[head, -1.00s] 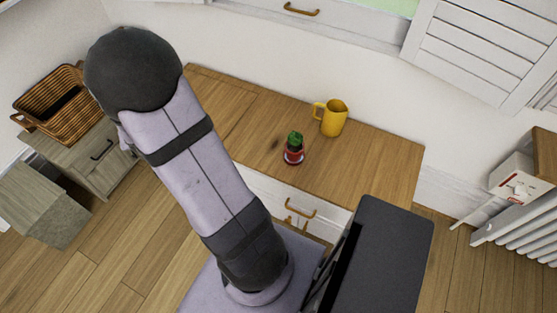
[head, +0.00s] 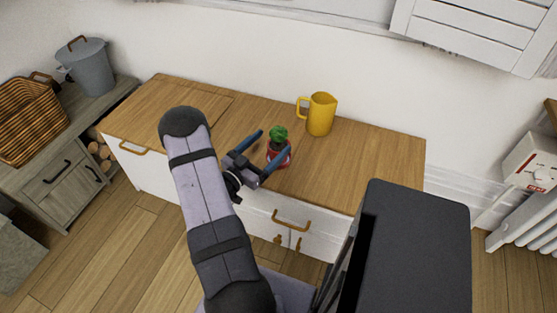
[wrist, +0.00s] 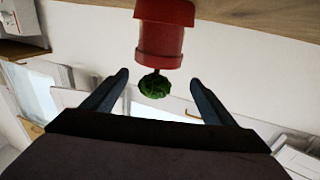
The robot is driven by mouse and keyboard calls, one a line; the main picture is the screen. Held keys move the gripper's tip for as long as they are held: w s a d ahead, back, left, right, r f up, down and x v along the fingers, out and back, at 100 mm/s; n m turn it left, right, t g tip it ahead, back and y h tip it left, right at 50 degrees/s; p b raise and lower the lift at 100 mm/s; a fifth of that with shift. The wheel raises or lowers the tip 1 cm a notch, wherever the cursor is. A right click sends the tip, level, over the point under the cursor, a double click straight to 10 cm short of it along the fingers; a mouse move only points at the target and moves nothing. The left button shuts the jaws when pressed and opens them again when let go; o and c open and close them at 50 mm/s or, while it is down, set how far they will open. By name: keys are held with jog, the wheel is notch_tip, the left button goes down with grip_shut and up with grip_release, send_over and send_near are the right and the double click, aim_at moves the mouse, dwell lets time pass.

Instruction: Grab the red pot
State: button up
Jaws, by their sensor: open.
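The red pot (head: 286,160) with a small green plant stands on the wooden cabinet top (head: 355,165). My gripper (head: 267,142) is open, its two blue-grey fingers reaching over the cabinet top. In the head view the right finger passes in front of part of the pot, and the left finger is to the pot's left. In the wrist view the red pot (wrist: 164,35) appears upside down at the top, its plant pointing down, centred between the fingertips (wrist: 159,78) and apart from them. Whether the fingers touch the pot cannot be told from the head view.
A yellow jug (head: 321,114) stands behind and right of the pot, close to it. The white wall (head: 240,55) rises behind the cabinet. A wicker basket (head: 32,120) and a grey bucket (head: 86,66) are at left. The cabinet top's right side is clear.

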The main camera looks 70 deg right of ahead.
aim_at(272, 153)
jog(key=f, duration=0.3)
jog(key=shift+s+a+f+t+b, duration=0.1)
jog(key=shift+s+f+t+b, duration=0.05)
jog(key=shift+s+t+b, duration=0.2)
jog(key=shift+b+x, duration=0.65)
jog(key=shift+x, duration=3)
jog(key=shift+f, duration=0.15)
jog(key=shift+c, duration=0.2)
jog(key=c, duration=1.5)
